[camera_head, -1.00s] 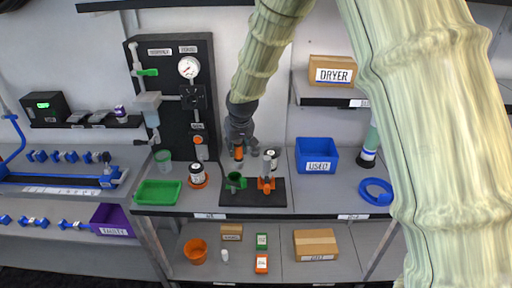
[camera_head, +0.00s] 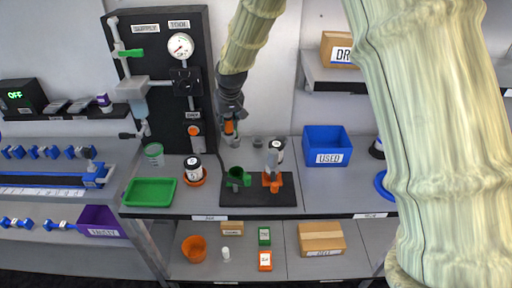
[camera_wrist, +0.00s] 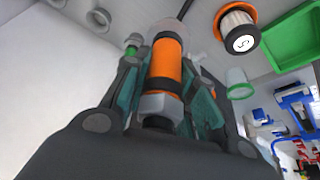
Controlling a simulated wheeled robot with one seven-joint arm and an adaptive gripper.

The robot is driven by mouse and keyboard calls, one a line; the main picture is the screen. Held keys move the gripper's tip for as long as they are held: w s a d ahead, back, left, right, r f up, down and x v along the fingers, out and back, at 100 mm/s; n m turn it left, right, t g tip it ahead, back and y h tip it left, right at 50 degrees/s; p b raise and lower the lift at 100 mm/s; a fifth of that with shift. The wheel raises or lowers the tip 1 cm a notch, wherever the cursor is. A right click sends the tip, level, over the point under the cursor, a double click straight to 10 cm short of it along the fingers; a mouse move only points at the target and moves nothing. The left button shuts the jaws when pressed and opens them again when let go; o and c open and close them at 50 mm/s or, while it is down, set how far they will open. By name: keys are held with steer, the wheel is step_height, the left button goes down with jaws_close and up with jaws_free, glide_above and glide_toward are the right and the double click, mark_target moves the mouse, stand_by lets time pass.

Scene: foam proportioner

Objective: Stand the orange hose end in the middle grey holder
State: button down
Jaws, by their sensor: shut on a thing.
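The orange hose end (camera_wrist: 167,62) is upright between my gripper's fingers in the wrist view, with a grey collar and black bands. My gripper (camera_head: 231,126) is shut on it, in front of the lower right side of the black panel in the head view. The hose end (camera_head: 229,128) is small there and partly covered by the fingers. Small grey cup-like holders stand at the back of the bench; one (camera_head: 257,142) shows right of my gripper. Others are close to or behind the gripper, so I cannot tell which is the middle one.
A white-lidded jar (camera_head: 193,167) and green tray (camera_head: 150,192) stand left. A blue bin (camera_head: 326,146) stands right. The black panel (camera_head: 157,85) rises behind; a shelf (camera_head: 340,82) overhangs right.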

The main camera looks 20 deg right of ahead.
mark_target(229, 139)
steer(key=f+b, duration=0.1)
steer(key=f, duration=0.2)
steer(key=f+b, duration=0.1)
steer(key=f, duration=0.1)
steer(key=f+b, duration=0.2)
steer(key=f, duration=0.1)
steer(key=shift+w+d+f, duration=0.1)
steer(key=shift+w+f, duration=0.2)
steer(key=w+d+p, duration=0.1)
steer(key=w+d, duration=0.3)
steer(key=w+d+p, duration=0.2)
steer(key=w+d, duration=0.1)
steer(key=d, duration=0.2)
steer(key=w+d+p, duration=0.2)
steer(key=w+d, duration=0.2)
steer(key=shift+w+d+f, duration=0.15)
steer(key=shift+w+d, duration=0.15)
steer(key=shift+d, duration=0.1)
steer(key=shift+f+p, duration=1.05)
steer(key=shift+f, duration=0.65)
steer(key=shift+f, duration=0.2)
steer(key=c, duration=1.2)
jaws_free()
steer(key=shift+o, duration=0.2)
steer(key=shift+r, duration=0.1)
steer(key=b+v, duration=0.3)
steer(key=v, duration=0.9)
steer(key=shift+s, duration=0.1)
